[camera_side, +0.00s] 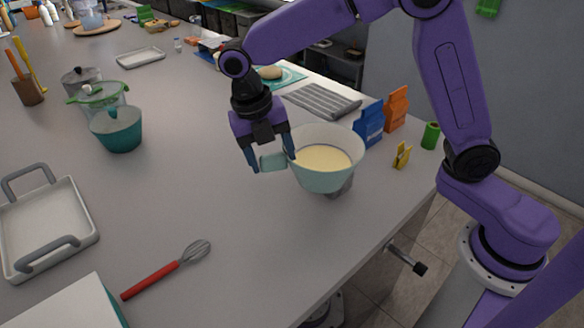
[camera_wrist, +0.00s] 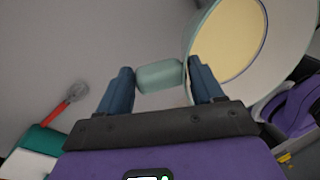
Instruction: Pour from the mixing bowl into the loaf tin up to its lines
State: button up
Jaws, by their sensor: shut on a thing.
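The mixing bowl (camera_side: 318,180) is pale green-white and holds cream-coloured batter. It looks about upright, near the right edge of the counter. My gripper (camera_side: 270,162) is shut on the bowl's pale teal grip block, at the bowl's left side. In the wrist view the block sits between my fingers (camera_wrist: 160,77), and the bowl (camera_wrist: 204,35) rises at the upper right. A small grey part shows under the bowl; I cannot tell whether the bowl rests on it. I cannot identify the loaf tin with certainty, and no fill lines are visible.
A white tray with grey handles (camera_side: 45,228) lies at left, above a white-and-teal box (camera_side: 75,308) cut by the frame. A red whisk (camera_side: 165,270) lies in front. Blue (camera_side: 369,124) and orange (camera_side: 396,108) packets stand right of the bowl.

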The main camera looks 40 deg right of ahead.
jog(key=w+f+m, duration=0.1)
jog(key=w, duration=0.1)
jog(key=w+f+m, duration=0.1)
jog(key=shift+w+d+f+m+g, duration=0.1)
jog(key=shift+w+m+g, duration=0.2)
jog(key=shift+w+m, duration=0.1)
dwell(0.5)
dwell(0.6)
jog(key=shift+r+g+y, duration=0.3)
jog(key=shift+r+y, duration=0.6)
jog(key=shift+y, duration=0.1)
jog(key=shift+w+d+r+n+g+y, duration=0.15)
jog(key=shift+d+r+g+y, duration=0.1)
jog(key=shift+r+y, duration=0.5)
jog(key=shift+d+r+n+g+y, duration=0.15)
jog(key=shift+d+r+g+y, duration=0.1)
jog(key=shift+r+y, duration=0.5)
